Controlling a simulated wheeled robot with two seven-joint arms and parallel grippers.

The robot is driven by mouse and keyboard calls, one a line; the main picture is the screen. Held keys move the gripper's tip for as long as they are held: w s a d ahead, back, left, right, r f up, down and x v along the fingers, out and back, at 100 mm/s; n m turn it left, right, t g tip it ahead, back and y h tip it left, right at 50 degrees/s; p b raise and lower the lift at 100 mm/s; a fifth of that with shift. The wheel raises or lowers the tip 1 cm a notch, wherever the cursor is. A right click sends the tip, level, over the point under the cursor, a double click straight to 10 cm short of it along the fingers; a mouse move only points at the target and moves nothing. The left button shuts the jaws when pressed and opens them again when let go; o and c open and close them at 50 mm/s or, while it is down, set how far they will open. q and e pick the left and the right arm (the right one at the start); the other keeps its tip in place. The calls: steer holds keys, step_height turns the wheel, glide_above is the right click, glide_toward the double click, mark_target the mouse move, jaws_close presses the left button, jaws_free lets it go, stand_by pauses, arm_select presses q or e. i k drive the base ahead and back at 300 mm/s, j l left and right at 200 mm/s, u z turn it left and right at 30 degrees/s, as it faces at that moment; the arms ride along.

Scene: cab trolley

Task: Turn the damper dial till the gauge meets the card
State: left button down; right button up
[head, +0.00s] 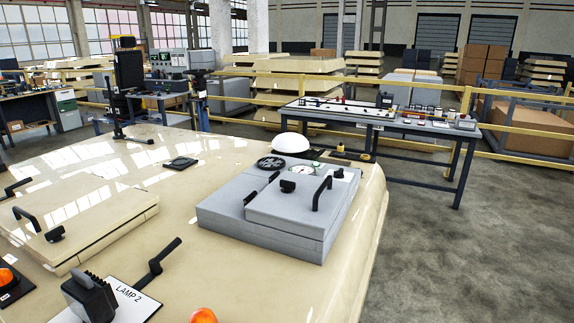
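A grey box (262,228) with a lid and black handles stands on the cream trolley top. Behind its lid is a round white gauge (301,170) with a dark rim; its needle is too small to read. Left of the gauge is a black round dial-like part (271,162), which may be the damper dial. A small pale card (343,174) with markings lies right of the gauge, partly hidden by a black handle; I cannot tell if it is the task's card. Neither of my grippers is in view.
A white dome (291,143) stands behind the gauge. A cream hatch (80,222) with black handles is at left. At the front are a LAMP 2 plate (130,296), a black lever (163,262) and an orange lamp (203,315). The cream surface between is clear.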

mark_target(338, 173)
steer(key=i+l+u, duration=0.1)
steer(key=l+u, duration=0.15)
steer(key=u, duration=0.15)
steer(key=l+u, duration=0.6)
steer(key=u, duration=0.2)
steer(key=l+u, duration=0.6)
steer(key=u, duration=0.2)
